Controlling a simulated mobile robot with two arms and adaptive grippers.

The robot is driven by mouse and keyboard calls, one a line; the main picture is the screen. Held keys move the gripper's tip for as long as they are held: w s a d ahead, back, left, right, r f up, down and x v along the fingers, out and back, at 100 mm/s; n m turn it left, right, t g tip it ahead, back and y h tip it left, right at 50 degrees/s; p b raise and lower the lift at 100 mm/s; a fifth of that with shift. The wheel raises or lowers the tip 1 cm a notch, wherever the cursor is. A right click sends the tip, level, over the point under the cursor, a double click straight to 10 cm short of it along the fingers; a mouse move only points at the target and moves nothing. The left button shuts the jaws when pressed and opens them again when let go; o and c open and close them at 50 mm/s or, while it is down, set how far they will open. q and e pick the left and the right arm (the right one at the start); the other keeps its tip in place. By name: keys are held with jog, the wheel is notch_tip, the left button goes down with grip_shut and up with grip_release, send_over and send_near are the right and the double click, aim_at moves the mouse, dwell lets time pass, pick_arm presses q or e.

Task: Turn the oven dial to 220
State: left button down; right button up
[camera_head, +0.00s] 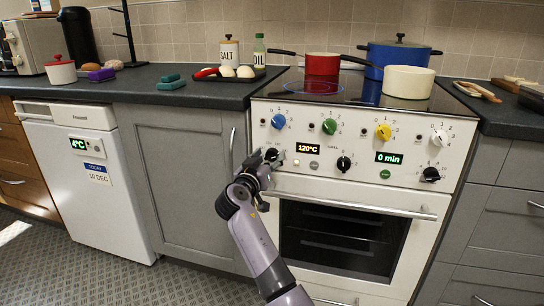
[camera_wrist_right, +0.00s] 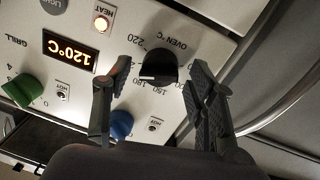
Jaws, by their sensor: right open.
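The black oven dial (camera_wrist_right: 158,66) is on the white oven panel, marked "OVEN °C" with numbers around it including 220, 190 and 150. In the head view the dial (camera_head: 271,155) is partly hidden by my gripper. A white line marks its face. The orange display beside it (camera_wrist_right: 71,52) reads 120°C and also shows in the head view (camera_head: 308,149). My right gripper (camera_head: 262,160) is open in front of the panel. In the wrist view its two fingers (camera_wrist_right: 165,72) stand on either side of the dial; I cannot tell whether they touch it. My left gripper is not in view.
Blue (camera_head: 278,121), green (camera_head: 329,126), yellow (camera_head: 383,131) and other knobs share the panel. The oven handle (camera_head: 350,206) runs below. Pots (camera_head: 408,82) stand on the hob above. A lit HEAT lamp (camera_wrist_right: 101,23) is near the dial.

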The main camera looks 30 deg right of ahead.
jog(key=shift+a, duration=0.1)
jog(key=shift+c, duration=0.6)
jog(key=c, duration=1)
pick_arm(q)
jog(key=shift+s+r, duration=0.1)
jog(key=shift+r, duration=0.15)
